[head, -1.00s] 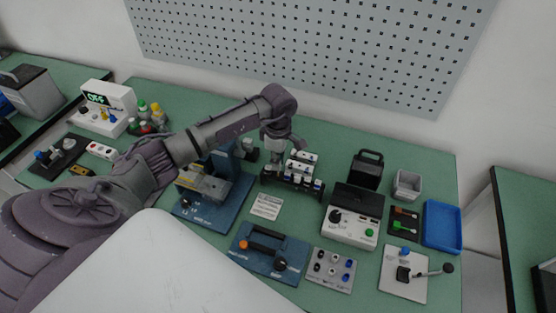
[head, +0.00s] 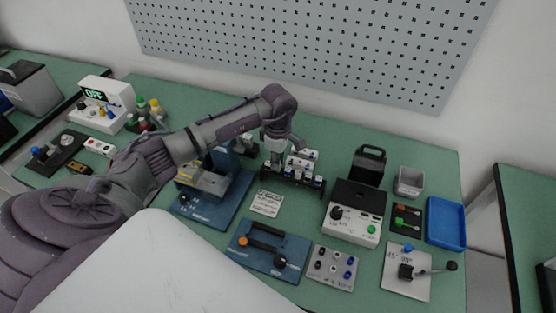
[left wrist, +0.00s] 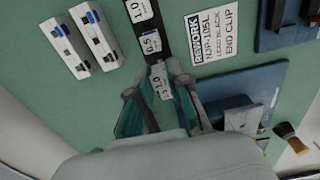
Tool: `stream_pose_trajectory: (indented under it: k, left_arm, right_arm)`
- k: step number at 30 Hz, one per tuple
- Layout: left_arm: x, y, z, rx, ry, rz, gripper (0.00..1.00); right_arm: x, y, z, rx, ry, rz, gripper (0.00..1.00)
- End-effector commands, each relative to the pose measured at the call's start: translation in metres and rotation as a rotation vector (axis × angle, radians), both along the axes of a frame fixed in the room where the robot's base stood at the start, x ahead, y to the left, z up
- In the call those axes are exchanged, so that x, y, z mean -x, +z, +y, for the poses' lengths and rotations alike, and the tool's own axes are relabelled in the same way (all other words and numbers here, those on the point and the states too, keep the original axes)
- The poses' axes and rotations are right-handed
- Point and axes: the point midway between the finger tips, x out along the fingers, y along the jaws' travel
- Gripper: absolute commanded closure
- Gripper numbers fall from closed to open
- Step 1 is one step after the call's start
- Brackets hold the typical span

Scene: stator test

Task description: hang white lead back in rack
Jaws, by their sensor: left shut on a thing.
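The dark rack (head: 292,180) stands in the middle of the bench with white blocks at it. My left gripper (head: 272,163) points down at the rack's left end. The rack (left wrist: 160,12) also shows in the left wrist view as a dark bar with white number labels, in line with the fingers. My right gripper is out of view.
Two white blocks with blue tops (left wrist: 80,40) lie beside the rack. A printed card (head: 266,203) and a blue fixture (head: 268,250) are in front. A blue fixture (head: 208,205) stands close at left, a white tester (head: 355,220) at right. A blue tray (head: 445,223) is far right.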

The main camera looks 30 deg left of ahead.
Motion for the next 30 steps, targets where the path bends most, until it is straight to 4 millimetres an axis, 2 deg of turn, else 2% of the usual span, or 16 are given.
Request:
stream_pose_trajectory:
  k: [15,24,25,30]
  left_arm:
    - [0.000,-0.018,0.000,0.000,0.000,0.000,1.00]
    - [0.000,-0.019,-0.001,0.000,0.000,0.000,1.00]
    - [0.000,-0.019,-0.001,0.000,0.000,0.000,0.79]
    - [0.000,-0.019,0.000,0.000,0.000,0.000,0.53]
  right_arm:
    - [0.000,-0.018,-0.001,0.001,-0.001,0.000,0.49]
    - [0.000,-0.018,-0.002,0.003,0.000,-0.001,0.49]
    - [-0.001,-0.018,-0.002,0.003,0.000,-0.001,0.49]
    - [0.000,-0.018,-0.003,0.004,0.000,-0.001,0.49]
